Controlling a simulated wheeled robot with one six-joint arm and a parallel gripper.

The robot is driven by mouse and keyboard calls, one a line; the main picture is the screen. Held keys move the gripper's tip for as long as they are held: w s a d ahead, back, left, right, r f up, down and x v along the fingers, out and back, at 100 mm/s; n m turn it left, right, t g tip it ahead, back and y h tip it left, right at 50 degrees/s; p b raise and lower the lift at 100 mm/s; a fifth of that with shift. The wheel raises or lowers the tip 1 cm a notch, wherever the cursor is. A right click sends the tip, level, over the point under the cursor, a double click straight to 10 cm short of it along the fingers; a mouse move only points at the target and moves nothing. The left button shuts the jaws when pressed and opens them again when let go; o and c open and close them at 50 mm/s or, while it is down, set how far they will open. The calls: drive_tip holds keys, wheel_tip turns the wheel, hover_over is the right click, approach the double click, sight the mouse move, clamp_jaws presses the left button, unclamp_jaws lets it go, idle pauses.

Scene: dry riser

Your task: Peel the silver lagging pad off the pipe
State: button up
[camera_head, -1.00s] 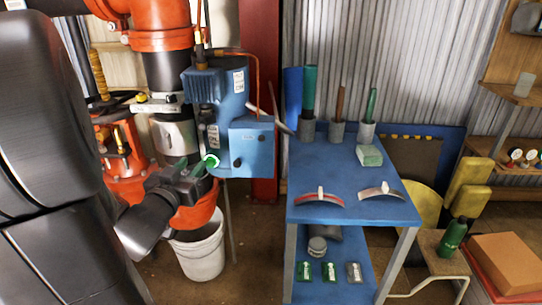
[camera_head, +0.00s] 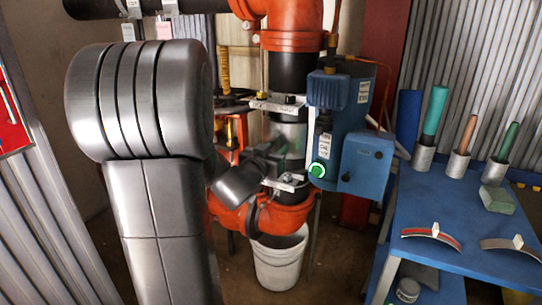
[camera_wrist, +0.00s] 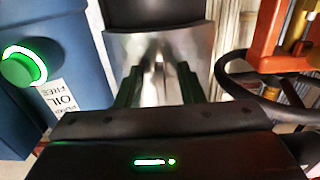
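The silver lagging pad (camera_head: 290,135) is wrapped around the dark vertical pipe (camera_head: 292,72), between two pale clamp plates. In the wrist view the pad (camera_wrist: 190,48) lies straight ahead, with a raised upright silver tab (camera_wrist: 158,52) at its middle. My gripper (camera_wrist: 158,78) is open, its two green-lined fingers on either side of the tab. I cannot tell whether they touch it. In the head view my gripper (camera_head: 275,155) is in front of the pad, its fingertips mostly hidden.
A blue pump box (camera_head: 366,165) with a green-lit button stands close right of the pipe. A white bucket (camera_head: 279,262) is below. A blue table (camera_head: 440,215) with tools and curved pads is at right. A dark handwheel (camera_wrist: 235,75) is close by.

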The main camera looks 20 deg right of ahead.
drive_tip(key=c, duration=0.7)
clamp_jaws()
drive_tip(key=p+v, duration=0.1)
drive_tip(key=v, duration=0.8)
idle(0.5)
idle(0.3)
